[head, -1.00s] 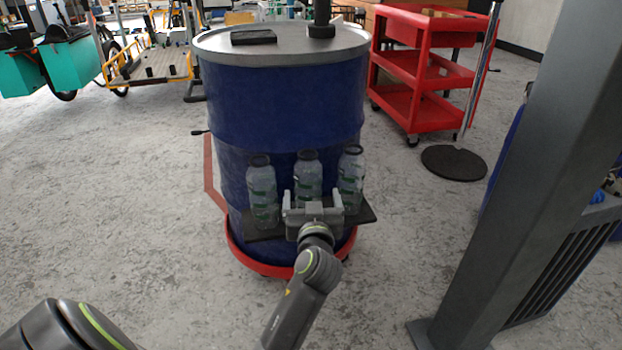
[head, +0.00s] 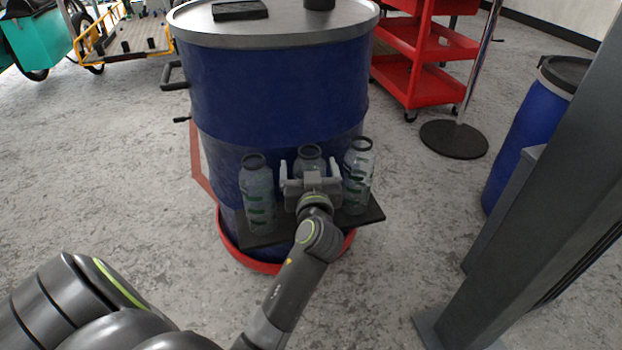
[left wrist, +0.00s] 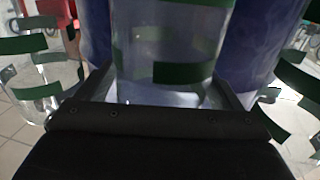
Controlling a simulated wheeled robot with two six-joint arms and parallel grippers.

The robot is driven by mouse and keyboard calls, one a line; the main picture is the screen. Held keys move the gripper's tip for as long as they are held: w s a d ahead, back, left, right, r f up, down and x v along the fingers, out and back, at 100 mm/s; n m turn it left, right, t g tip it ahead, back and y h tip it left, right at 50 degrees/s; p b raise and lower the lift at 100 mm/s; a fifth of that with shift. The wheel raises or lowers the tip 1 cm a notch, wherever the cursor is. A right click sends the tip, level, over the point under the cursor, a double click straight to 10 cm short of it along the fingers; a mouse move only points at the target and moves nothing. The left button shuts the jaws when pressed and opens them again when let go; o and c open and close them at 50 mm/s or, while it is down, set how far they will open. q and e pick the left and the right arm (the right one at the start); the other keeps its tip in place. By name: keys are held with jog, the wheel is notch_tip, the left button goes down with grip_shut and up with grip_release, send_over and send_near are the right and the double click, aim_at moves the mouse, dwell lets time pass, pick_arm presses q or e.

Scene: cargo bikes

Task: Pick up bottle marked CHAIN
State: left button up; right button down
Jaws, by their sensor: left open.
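Three clear bottles with green bands and dark ring-like caps stand upright in a row on a black shelf (head: 262,238) at the front of a blue drum. They are the left bottle (head: 258,190), the middle bottle (head: 310,154) and the right bottle (head: 358,175). No CHAIN lettering is readable on any of them. My left gripper (head: 310,170) is open at the middle bottle, with one finger on each side of it, and hides its lower part. In the left wrist view the middle bottle (left wrist: 170,40) fills the space between the fingers. My right gripper is not in view.
The blue drum (head: 270,95) stands behind the bottles on a red base ring (head: 262,266). The side bottles stand close to my left gripper. A red cart (head: 425,60) is at the back right, and a grey post (head: 530,200) rises at the right.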

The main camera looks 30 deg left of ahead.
pick_arm(q)
jog(key=shift+s+d+r, duration=0.1)
jog(key=shift+s+d, duration=0.05)
jog(key=c, duration=1.1)
jog(key=shift+o, duration=0.2)
